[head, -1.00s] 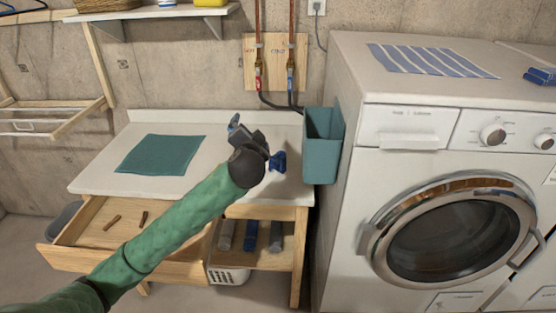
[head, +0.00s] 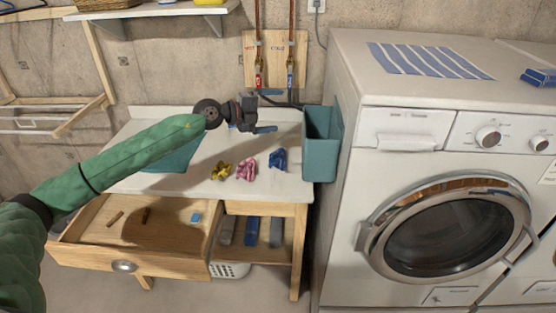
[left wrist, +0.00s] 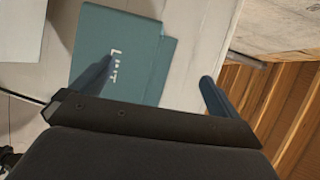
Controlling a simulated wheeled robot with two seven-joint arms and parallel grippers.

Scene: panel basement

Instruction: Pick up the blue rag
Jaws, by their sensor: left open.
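The blue rag (head: 278,160) lies crumpled on the white worktop (head: 207,188), to the right of a pink rag (head: 246,168) and a yellow rag (head: 221,171). My left gripper (head: 269,111) is open and empty, above the back of the worktop and behind the rags in the head view. Its fingers point right, toward the teal bin. In the left wrist view the two open fingers (left wrist: 152,88) have the teal bin (left wrist: 115,50) beyond them, with pale lettering on it; the blue rag does not show there. My right gripper is not in view.
The teal bin also shows in the head view (head: 321,145), between the worktop and the washing machine (head: 430,200). The drawer (head: 165,232) below stands open. Pipes (head: 274,55) run down the back wall.

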